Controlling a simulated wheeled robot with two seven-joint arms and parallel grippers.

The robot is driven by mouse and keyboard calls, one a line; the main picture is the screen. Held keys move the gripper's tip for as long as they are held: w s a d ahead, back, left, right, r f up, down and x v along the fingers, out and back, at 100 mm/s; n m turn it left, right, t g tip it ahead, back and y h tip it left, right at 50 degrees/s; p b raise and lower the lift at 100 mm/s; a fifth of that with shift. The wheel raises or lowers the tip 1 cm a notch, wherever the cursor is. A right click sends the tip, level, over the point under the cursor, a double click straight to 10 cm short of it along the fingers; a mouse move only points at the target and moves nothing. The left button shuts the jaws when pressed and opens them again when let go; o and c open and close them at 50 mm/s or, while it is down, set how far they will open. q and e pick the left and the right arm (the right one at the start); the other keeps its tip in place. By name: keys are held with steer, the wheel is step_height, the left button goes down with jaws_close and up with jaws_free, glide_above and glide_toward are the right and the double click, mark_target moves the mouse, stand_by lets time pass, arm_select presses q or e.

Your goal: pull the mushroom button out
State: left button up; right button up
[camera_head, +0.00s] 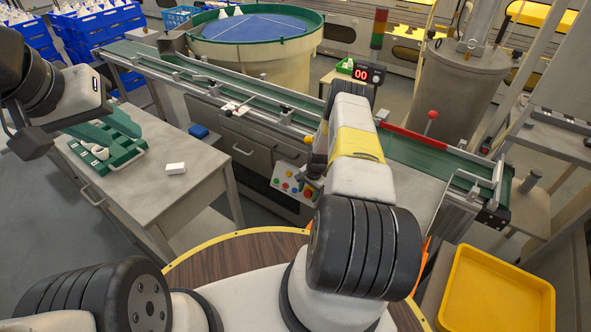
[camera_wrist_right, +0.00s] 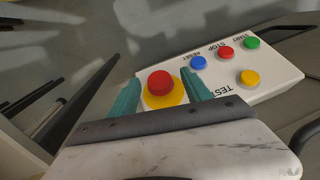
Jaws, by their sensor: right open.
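The red mushroom button (camera_wrist_right: 160,83) sits on a round yellow base at the end of a white control box (camera_wrist_right: 262,80). In the head view the box (camera_head: 283,181) is on the front of the machine, and the button (camera_head: 309,193) is at its right end. My right gripper (camera_wrist_right: 160,76) is open, with one teal finger on each side of the button. No contact with the red cap is visible. My right arm hides this gripper's fingers in the head view. My left gripper (camera_head: 68,133) is over the left table; its finger gap is unclear.
The box also carries blue (camera_wrist_right: 198,62), red (camera_wrist_right: 226,53), green (camera_wrist_right: 252,43) and yellow (camera_wrist_right: 249,77) buttons. A green tray (camera_head: 125,152) and a white block (camera_head: 176,168) lie on the left table (camera_head: 185,190). A yellow bin (camera_head: 497,290) is at lower right.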

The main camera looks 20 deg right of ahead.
jaws_close()
